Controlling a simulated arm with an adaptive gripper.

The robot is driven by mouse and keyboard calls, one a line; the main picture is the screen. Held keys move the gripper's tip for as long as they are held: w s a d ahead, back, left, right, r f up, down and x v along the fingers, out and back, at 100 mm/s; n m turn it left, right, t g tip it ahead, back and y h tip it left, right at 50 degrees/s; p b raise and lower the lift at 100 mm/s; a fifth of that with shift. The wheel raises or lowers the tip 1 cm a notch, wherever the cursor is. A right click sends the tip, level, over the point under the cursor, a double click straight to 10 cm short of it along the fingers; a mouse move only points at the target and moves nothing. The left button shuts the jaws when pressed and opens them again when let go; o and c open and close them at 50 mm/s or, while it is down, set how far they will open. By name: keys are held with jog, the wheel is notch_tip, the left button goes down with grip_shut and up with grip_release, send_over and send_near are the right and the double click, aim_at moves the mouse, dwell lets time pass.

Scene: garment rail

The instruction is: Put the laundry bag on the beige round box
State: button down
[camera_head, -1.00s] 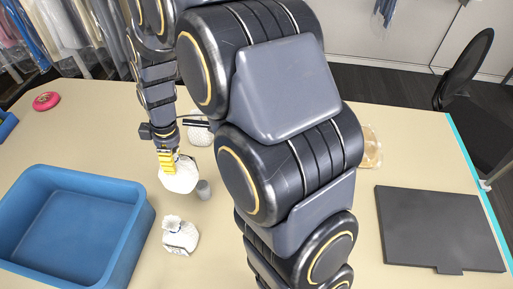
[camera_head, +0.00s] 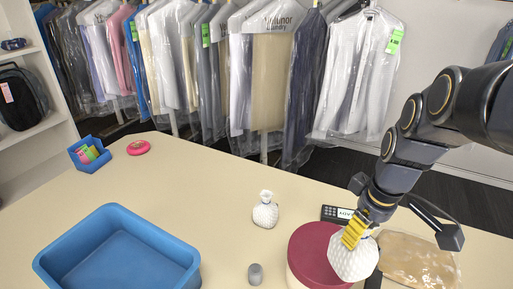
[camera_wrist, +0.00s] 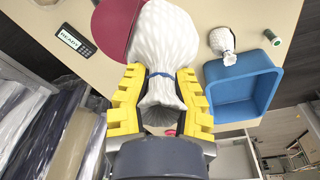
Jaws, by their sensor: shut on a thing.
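My gripper (camera_head: 356,232) is shut on the gathered neck of a white quilted laundry bag (camera_head: 353,262). The bag hangs below the yellow fingers, and a blue tie shows around its neck in the wrist view (camera_wrist: 165,40). A round box with a dark red lid (camera_head: 312,250) and a beige side stands at the table's front. It also shows in the wrist view (camera_wrist: 108,25). The held bag overlaps the right part of the lid in the head view. I cannot tell whether it touches the lid.
Another white bag (camera_head: 265,212) stands behind the box. A small grey cylinder (camera_head: 255,273) and a blue bin (camera_head: 190,268) are to the left. A card reader (camera_head: 334,212) lies behind the box, and a clear-wrapped tan packet (camera_head: 418,262) lies right.

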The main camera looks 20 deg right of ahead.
jog(key=shift+w+d+f, duration=1)
jog(key=shift+w+f, duration=0.45)
jog(key=shift+f, duration=0.45)
jog(key=shift+w+d+f, duration=0.95)
jog(key=shift+w+f, duration=0.45)
jog(key=shift+f, duration=0.55)
jog(key=shift+w+d+f, duration=1)
jog(key=shift+w+f, duration=0.45)
jog(key=shift+f, duration=0.45)
jog(key=c, duration=1.1)
grip_release()
jog(key=shift+f, duration=0.15)
